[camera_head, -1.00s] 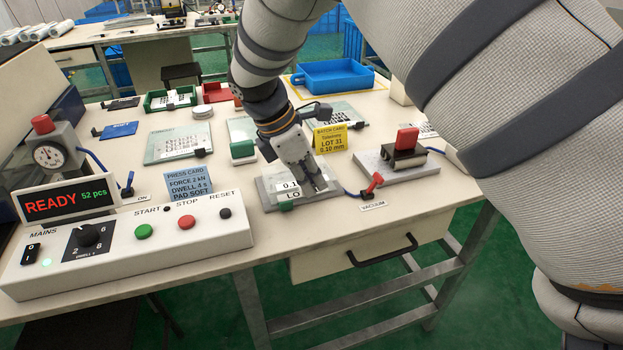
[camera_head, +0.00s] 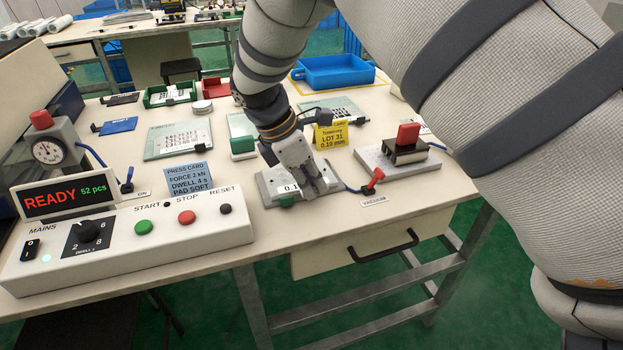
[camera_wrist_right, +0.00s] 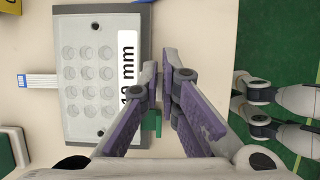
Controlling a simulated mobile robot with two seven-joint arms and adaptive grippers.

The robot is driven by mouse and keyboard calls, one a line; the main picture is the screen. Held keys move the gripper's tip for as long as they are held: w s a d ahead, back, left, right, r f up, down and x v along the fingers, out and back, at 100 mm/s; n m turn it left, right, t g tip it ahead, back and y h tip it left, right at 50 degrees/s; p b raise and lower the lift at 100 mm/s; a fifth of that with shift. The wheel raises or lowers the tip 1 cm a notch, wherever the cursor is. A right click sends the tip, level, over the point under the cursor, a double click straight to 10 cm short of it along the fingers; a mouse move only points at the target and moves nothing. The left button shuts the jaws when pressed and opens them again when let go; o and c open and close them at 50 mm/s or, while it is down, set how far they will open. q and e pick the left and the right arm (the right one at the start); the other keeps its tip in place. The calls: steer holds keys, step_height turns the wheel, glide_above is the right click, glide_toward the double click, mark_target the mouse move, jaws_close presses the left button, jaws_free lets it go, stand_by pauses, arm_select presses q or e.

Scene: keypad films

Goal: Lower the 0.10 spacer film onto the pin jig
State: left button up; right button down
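The 0.10 spacer film (camera_wrist_right: 87,80) is a pale sheet with rows of round cells and a white label ending in "10 mm" in the right wrist view. It lies over the grey pin jig (camera_head: 268,193), lined up with it. Two dark round spots show near its ends; I cannot tell whether pins pass through. A green tab (camera_wrist_right: 156,124) shows beside the fingers.
A grey block with a red handle (camera_head: 407,140) stands right of the jig, with a red-levered vacuum valve (camera_head: 374,176) between. A yellow batch card (camera_head: 330,135) stands behind. The white control box (camera_head: 130,235) is at front left.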

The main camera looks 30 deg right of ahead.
steer(key=shift+f, duration=0.25)
steer(key=c, duration=1.7)
jaws_free()
steer(key=v, duration=1.2)
steer(key=shift+a, duration=0.1)
steer(key=shift+f, duration=0.1)
